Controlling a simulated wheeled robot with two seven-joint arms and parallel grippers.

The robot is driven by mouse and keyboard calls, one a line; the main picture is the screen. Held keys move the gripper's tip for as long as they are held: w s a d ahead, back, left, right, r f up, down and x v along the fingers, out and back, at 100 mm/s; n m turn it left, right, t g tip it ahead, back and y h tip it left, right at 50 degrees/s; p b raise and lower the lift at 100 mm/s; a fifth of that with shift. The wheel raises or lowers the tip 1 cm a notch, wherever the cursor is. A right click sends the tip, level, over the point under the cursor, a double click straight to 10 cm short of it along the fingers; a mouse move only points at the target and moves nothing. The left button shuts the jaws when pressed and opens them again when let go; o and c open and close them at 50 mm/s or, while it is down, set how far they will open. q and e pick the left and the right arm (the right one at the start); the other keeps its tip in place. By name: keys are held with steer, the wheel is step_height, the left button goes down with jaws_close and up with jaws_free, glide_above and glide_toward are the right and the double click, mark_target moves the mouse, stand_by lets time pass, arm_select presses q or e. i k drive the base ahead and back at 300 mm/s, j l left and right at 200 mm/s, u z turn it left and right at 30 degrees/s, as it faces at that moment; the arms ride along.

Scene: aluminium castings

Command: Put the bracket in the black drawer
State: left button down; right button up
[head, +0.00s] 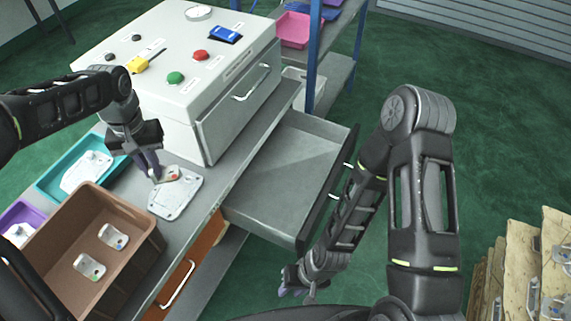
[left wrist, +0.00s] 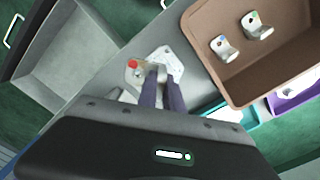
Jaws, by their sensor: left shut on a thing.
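The bracket (head: 166,175), a small pale casting with a red mark, is between the fingers of my left gripper (head: 156,178), which is shut on it. It is over or on a flat light plate (head: 172,203) on the bench; I cannot tell whether they touch. In the left wrist view the bracket (left wrist: 131,78) shows its red mark beside the dark fingers (left wrist: 160,78). The black-fronted drawer (head: 325,192) is pulled out, with a grey, empty-looking inside; it also shows in the left wrist view (left wrist: 75,58). My right gripper (head: 293,290) hangs low near the drawer, its opening unclear.
A brown bin (head: 150,238) holds two brackets. A teal tray (head: 56,170) with a plate and a purple tray (head: 18,212) lie left. A grey control box (head: 190,115) stands behind. An orange drawer (head: 200,258) is below the bench. Sacks or boards (head: 520,260) stand right.

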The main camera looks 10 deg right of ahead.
mark_target(277, 197)
steer(key=i+l+z, duration=0.1)
steer(key=z, duration=0.35)
steer(key=i+l+z, duration=0.1)
steer(key=z, duration=0.35)
steer(key=i+z, duration=0.2)
steer(key=z, duration=0.25)
